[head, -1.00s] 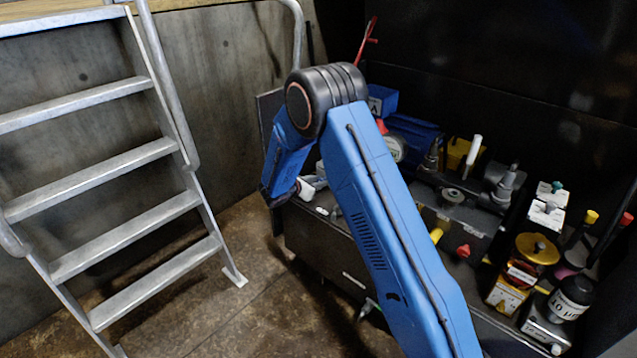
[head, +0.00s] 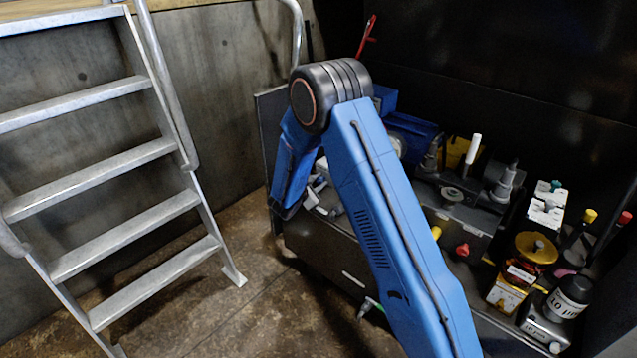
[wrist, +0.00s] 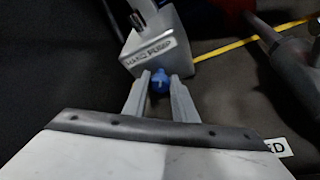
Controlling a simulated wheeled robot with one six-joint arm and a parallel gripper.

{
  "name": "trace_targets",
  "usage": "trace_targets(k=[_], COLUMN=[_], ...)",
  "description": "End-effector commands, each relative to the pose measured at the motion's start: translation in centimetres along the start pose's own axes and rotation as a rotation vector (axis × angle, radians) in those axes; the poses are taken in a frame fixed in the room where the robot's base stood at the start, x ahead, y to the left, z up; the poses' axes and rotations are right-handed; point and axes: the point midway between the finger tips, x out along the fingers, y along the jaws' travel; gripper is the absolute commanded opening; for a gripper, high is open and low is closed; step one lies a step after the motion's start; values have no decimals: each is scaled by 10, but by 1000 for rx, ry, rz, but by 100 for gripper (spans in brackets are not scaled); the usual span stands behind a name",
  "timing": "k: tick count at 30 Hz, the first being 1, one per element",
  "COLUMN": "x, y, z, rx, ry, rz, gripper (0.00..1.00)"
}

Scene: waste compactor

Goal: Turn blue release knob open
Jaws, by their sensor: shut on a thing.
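The blue release knob (wrist: 159,82) shows in the wrist view at the base of the grey hand pump block (wrist: 158,52), which carries a "HAND PUMP" label. My gripper (wrist: 159,85) has its two grey fingers on either side of the knob, shut on it. Their tips reach close to the pump's lower edge. In the head view my blue arm hides the knob, and the gripper itself is hardly visible there. How far the knob is turned cannot be told.
A dark bench top holds several items, including a red knob (head: 462,250), a yellow-lidded jar (head: 535,248) and a black bottle (head: 570,298). A metal ladder (head: 120,170) stands at left. A yellow strip (wrist: 240,42) and grey cylinder (wrist: 296,68) lie right of the pump.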

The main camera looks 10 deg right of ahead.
Motion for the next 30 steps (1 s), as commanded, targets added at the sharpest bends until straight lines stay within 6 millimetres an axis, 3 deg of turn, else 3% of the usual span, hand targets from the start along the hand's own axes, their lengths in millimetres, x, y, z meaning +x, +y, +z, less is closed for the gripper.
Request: trace_targets(k=[11, 12, 13, 23, 30], x=[0, 0, 0, -2, -30], y=[-1, -1, -1, 0, 0], z=[-1, -1, -1, 0, -1], rx=[2, 2, 2, 2, 1], ry=[1, 1, 1, 1, 2], rz=[1, 1, 1, 1, 3], gripper=[2, 34, 39, 39, 39])
